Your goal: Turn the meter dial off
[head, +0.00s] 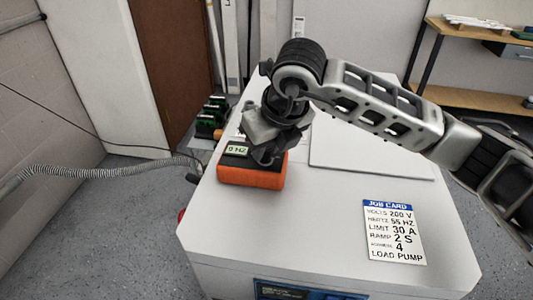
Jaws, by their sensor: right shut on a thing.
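The meter (250,178) is an orange box with a dark top, on the left part of the white cabinet's top. Its small screen (237,150) shows a reading that looks like "0 HZ". My right gripper (266,155) reaches down onto the meter's top from above, its arm coming in from the right. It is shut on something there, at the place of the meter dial. The dial itself is hidden behind the gripper, so its setting does not show. My left gripper is not in view.
The white cabinet (330,222) has a job card (394,232) at its right front and a flat pale panel (372,152) behind. Several green and black items (209,118) stand beyond its left edge. A grey corrugated hose (100,172) runs at the left. A shelf (470,98) stands at the back right.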

